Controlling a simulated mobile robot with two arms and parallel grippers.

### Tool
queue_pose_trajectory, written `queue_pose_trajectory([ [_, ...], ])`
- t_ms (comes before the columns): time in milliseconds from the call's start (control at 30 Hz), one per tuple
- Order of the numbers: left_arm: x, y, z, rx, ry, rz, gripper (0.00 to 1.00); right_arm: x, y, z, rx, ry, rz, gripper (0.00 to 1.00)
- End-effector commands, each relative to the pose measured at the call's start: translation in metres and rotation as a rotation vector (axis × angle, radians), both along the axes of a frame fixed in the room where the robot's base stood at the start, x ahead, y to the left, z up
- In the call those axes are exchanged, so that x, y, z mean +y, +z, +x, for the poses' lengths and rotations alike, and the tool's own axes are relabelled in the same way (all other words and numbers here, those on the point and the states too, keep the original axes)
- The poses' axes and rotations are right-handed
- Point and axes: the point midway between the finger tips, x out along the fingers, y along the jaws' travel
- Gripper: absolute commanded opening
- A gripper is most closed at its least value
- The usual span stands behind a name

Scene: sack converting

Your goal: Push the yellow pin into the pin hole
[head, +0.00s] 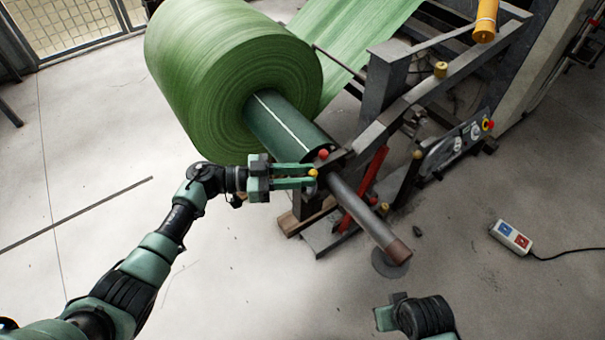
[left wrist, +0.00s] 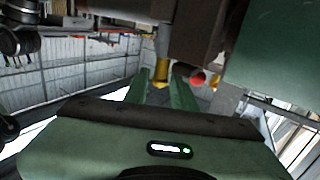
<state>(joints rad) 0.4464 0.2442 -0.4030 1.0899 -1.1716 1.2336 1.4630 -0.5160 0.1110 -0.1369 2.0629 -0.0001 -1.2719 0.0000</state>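The yellow pin (head: 313,173) shows as a small yellow knob at the near end of the dark green roll core, by the frame's bearing. My left gripper (head: 314,178) reaches it from the left, its two green fingers apart with their tips at the pin. In the left wrist view the pin (left wrist: 161,72) appears between the fingertips (left wrist: 161,82); whether they touch it is unclear. The pin hole is hidden. My right gripper (head: 386,317) is only partly in view at the bottom, away from the pin; its fingers do not show clearly.
A red knob (head: 323,154) sits just beside the pin. The large green roll (head: 215,80) is behind my left gripper. A grey shaft (head: 360,212) sticks out toward the lower right. A socket box (head: 511,237) lies on the floor at right. The left floor is mostly clear.

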Motion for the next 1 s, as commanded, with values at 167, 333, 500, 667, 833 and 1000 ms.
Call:
queue_pose_trajectory([
  [167,-0.0001,-0.0001,-0.0001,0.0,0.0,0.0,0.26,-0.0004,-0.0022,-0.0016,0.006,0.0,-0.001,0.0],
  [333,-0.0001,-0.0001,-0.0001,0.0,0.0,0.0,0.26,-0.0003,-0.0034,-0.0025,0.009,0.001,-0.002,0.0],
  [500,-0.0001,-0.0001,-0.0001,0.0,0.0,0.0,0.4,-0.0002,-0.0035,-0.0026,0.009,0.001,-0.002,0.0],
  [667,-0.0001,-0.0002,-0.0002,0.0,0.0,0.0,0.51,0.0,-0.0034,-0.0025,0.009,0.001,-0.001,0.0],
  [833,-0.0001,-0.0003,-0.0002,0.0,0.0,0.0,0.51,0.0002,-0.003,-0.0025,0.008,0.001,-0.001,0.0],
  [1000,0.0005,0.0016,-0.0001,0.0,0.0,0.0,0.51,0.0007,-0.0011,-0.0011,0.002,0.002,0.0,0.0],
])
